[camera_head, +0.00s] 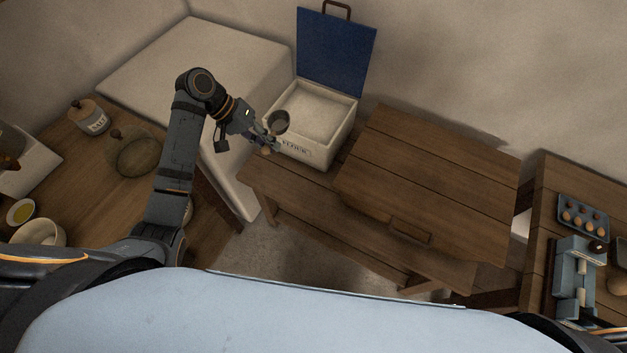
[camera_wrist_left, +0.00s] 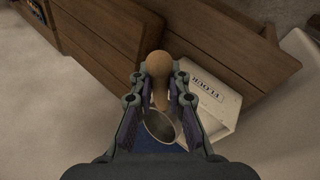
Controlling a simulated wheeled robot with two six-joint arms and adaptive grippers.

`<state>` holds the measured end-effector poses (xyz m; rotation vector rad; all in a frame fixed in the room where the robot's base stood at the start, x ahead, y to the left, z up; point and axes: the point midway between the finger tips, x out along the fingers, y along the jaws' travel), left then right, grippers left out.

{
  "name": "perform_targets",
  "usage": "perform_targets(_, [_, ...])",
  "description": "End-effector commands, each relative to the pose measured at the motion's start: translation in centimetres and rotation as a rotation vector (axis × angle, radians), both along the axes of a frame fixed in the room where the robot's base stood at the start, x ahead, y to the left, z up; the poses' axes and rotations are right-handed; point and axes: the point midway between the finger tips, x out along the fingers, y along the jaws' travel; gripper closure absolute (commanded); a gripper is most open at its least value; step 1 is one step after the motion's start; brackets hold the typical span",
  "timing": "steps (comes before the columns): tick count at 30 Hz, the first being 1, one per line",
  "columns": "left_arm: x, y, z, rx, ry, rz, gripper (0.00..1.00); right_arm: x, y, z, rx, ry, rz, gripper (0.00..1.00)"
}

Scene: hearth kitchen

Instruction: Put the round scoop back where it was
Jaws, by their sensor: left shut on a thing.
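The round scoop has a grey metal bowl (camera_head: 278,122) and a wooden handle, which shows in the left wrist view (camera_wrist_left: 157,66). My left gripper (camera_head: 265,143) is shut on the scoop, and its fingers stand on both sides of the handle in the left wrist view (camera_wrist_left: 160,92). In the head view the bowl overlaps the front of the white flour box (camera_head: 318,152). The box is open, with its blue lid (camera_head: 336,52) raised at the back and pale flour (camera_head: 312,110) inside. My right gripper is not in view.
A right table holds an egg tray (camera_head: 583,217) and a blue-grey device (camera_head: 575,270).

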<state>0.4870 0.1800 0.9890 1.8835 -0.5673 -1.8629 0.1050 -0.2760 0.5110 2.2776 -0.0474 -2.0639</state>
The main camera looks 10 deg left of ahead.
Motion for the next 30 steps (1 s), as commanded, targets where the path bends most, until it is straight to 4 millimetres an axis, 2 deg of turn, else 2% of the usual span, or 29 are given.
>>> perform_targets(5, [-3.0, -2.4, -8.7, 0.018, 0.026, 0.169, 1.00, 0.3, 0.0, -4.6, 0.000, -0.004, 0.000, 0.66])
perform_targets(6, [-4.1, -3.1, -11.2, 0.019, 0.030, 0.236, 1.00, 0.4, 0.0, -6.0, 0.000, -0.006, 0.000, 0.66])
perform_targets(9, [-6.9, -4.5, -16.7, 0.020, 0.033, 0.438, 1.00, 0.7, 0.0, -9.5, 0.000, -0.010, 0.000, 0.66])
perform_targets(12, [-9.5, -4.8, -20.0, 0.013, 0.025, 0.632, 1.00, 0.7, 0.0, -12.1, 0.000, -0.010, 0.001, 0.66])
perform_targets(15, [-11.2, -4.4, -21.5, 0.003, 0.012, 0.781, 1.00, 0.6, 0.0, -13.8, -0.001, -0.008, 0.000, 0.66])
perform_targets(17, [-11.9, -4.1, -21.8, -0.001, 0.004, 0.844, 1.00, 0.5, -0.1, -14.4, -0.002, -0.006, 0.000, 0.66])
perform_targets(23, [-12.5, -3.7, -21.6, -0.005, -0.006, 0.912, 1.00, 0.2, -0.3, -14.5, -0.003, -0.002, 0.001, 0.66])
perform_targets(26, [-11.6, -3.7, -21.9, -0.006, -0.008, 0.911, 1.00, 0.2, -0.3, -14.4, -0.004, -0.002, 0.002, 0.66])
perform_targets(30, [-8.0, -3.9, -23.5, -0.006, -0.007, 0.910, 1.00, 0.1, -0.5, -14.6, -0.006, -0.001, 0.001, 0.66])
